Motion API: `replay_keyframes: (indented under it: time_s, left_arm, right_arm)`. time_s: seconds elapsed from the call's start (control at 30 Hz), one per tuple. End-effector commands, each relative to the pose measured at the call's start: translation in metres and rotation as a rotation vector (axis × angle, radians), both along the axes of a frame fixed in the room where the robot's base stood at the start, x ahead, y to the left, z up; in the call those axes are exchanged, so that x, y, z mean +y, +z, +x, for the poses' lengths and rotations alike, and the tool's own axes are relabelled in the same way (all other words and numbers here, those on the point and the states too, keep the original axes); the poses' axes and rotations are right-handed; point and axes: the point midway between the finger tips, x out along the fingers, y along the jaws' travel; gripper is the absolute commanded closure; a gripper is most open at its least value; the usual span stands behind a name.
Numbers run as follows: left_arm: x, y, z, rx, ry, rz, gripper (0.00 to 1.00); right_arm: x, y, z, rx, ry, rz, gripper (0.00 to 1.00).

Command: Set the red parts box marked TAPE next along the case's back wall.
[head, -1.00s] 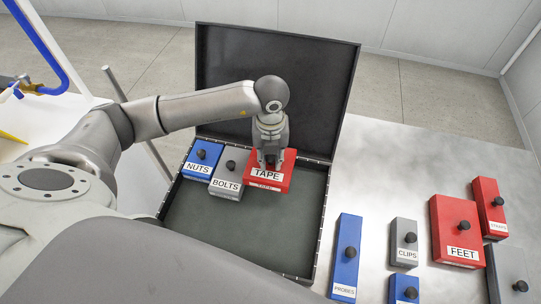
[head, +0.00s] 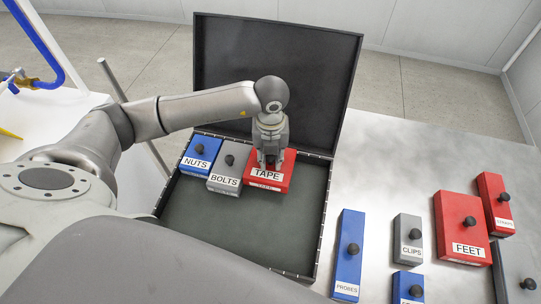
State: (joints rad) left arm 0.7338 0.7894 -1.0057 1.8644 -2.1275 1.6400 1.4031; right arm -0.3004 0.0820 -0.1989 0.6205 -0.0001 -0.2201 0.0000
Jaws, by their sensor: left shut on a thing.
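The red parts box marked TAPE (head: 285,175) is in the open black case (head: 245,225), along its back wall, just right of the grey BOLTS box (head: 226,172). The blue NUTS box (head: 199,158) stands left of BOLTS, in the back left corner. My left gripper (head: 269,163) points down at the top of the TAPE box and is shut on it; the grip itself is partly hidden by the fingers. I cannot tell whether the box rests fully on the case floor. My right gripper is not in view.
The case lid (head: 275,80) stands open behind. The front of the case and its back right corner are empty. On the table (head: 385,160) to the right stand the blue PROBES box (head: 348,255), grey CLIPS box (head: 408,235), red FEET box (head: 460,225) and several others.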

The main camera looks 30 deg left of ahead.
Motion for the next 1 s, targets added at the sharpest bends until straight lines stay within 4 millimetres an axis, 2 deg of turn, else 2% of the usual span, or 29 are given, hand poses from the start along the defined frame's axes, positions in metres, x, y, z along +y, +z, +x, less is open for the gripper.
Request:
replay_keyframes:
  time_s: [0.6, 1.0]
  left_arm:
    - [0.0, -0.016, 0.0, 0.0, 0.0, -0.001, 1.0]
    - [0.0, -0.017, 0.0, 0.0, 0.0, -0.001, 1.0]
  right_arm:
    - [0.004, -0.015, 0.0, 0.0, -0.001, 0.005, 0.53]
    - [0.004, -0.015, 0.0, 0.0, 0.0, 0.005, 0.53]
